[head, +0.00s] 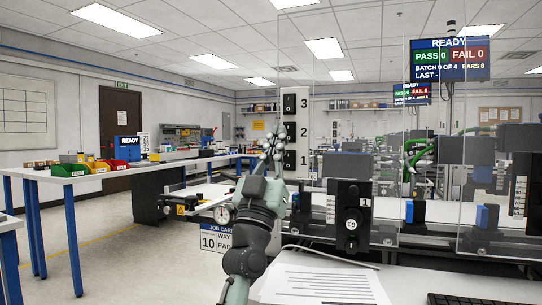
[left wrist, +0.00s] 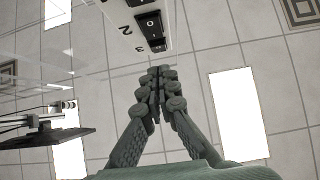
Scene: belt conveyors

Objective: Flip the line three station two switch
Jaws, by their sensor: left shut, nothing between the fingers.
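A tall white switch panel (head: 291,130) stands upright at the middle of the head view, with black rocker switches numbered 3, 2 and 1 from top to bottom. The switch marked 2 (head: 290,132) is in the middle. In the left wrist view the switch by the 2 (left wrist: 149,23) and the switch by the 3 (left wrist: 157,45) show at the top. My left gripper (head: 275,142) is shut and empty. In the head view it overlaps the panel's left edge around switches 2 and 1. Its closed tips (left wrist: 157,72) also show in the left wrist view; contact cannot be told. No line label is readable.
Clear upright panes (head: 430,180) stand to the right of the panel. Papers (head: 325,285) and a keyboard (head: 480,298) lie on the near desk. A workbench (head: 100,172) with coloured bins is at left.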

